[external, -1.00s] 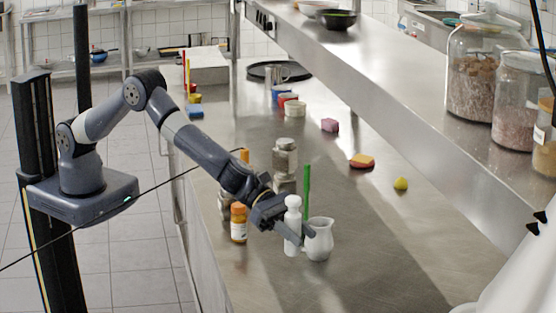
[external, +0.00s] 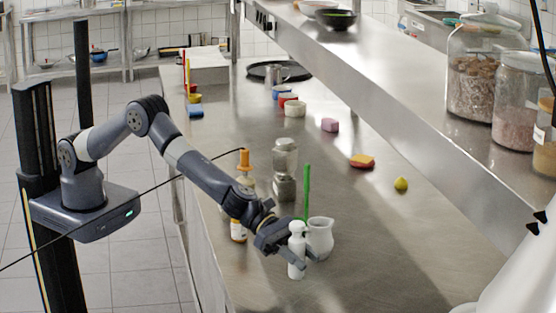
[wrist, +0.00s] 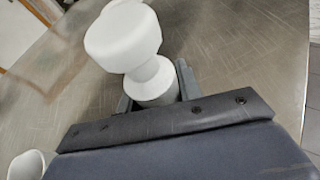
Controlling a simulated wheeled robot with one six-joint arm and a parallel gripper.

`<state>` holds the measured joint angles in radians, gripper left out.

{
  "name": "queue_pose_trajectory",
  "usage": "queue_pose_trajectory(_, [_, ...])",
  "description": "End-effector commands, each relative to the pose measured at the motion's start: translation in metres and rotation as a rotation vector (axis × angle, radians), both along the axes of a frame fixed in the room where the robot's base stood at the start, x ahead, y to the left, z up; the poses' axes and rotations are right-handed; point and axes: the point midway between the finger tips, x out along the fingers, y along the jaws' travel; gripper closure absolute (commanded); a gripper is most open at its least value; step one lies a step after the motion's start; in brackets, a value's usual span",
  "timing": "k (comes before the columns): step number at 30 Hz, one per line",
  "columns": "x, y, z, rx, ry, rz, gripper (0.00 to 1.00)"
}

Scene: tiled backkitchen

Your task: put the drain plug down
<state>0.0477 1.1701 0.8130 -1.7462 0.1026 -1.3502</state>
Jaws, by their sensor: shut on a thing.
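My gripper (external: 295,252) is shut on a white, knob-topped, bottle-shaped object (external: 297,240), gripping it around its body. It is upright in the external view; I cannot tell if its base touches the counter. In the wrist view its broad white head and narrow neck (wrist: 125,40) show between the fingers (wrist: 152,90); its lower part is hidden. Nothing in view is plainly a drain plug; the held object looks more like a mill or bottle. A small white jug (external: 320,238) stands just behind and right of it, and appears at the wrist view's lower left (wrist: 27,166).
The steel counter (external: 400,260) is clear to the right and front. A green stick (external: 307,190), a glass jar (external: 285,160), an orange-capped bottle (external: 244,165) and a partly hidden orange bottle (external: 237,230) stand close behind or beside my arm. A raised shelf (external: 430,115) runs along the right.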

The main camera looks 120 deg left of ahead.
Motion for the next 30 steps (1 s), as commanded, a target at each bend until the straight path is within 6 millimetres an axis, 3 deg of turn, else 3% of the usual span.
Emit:
queue_pose_trajectory(9, [0.000,0.000,-0.035,-0.001,0.000,0.000,0.90])
queue_pose_trajectory(24, [0.000,0.000,-0.041,-0.001,0.000,0.000,0.90])
queue_pose_trajectory(25, [0.000,0.000,-0.040,-0.001,0.000,0.000,0.65])
queue_pose_trajectory(30, [0.000,0.000,-0.040,-0.001,0.000,0.000,0.51])
